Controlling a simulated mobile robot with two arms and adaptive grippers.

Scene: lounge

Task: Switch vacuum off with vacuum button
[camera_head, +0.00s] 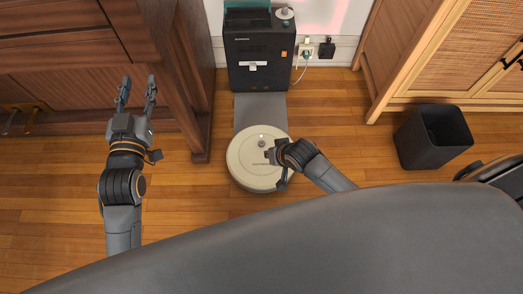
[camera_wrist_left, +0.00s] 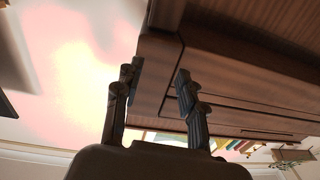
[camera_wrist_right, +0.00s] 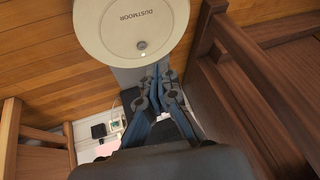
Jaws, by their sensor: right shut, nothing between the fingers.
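The round cream robot vacuum (camera_head: 245,166) lies on the wood floor at the front of a grey mat. Its small round dark button (camera_head: 262,143) shows on top near the far edge. The right wrist view shows the vacuum (camera_wrist_right: 110,24) with "DUSTMOOR" lettering and the button (camera_wrist_right: 141,44), with a small bright spot beside it. My right gripper (camera_head: 269,156) is over the vacuum, close to the button. Its fingers (camera_wrist_right: 158,72) are together and empty; I cannot tell whether they touch the vacuum. My left gripper (camera_head: 138,82) is open and empty, away to the left.
A black dock (camera_head: 259,75) stands at the back wall behind the grey mat (camera_head: 260,112), near a wall socket with plugs (camera_head: 307,49). A dark bin (camera_head: 432,137) stands at right. Wooden cabinets (camera_head: 60,45) flank both sides. Floor between left arm and vacuum is clear.

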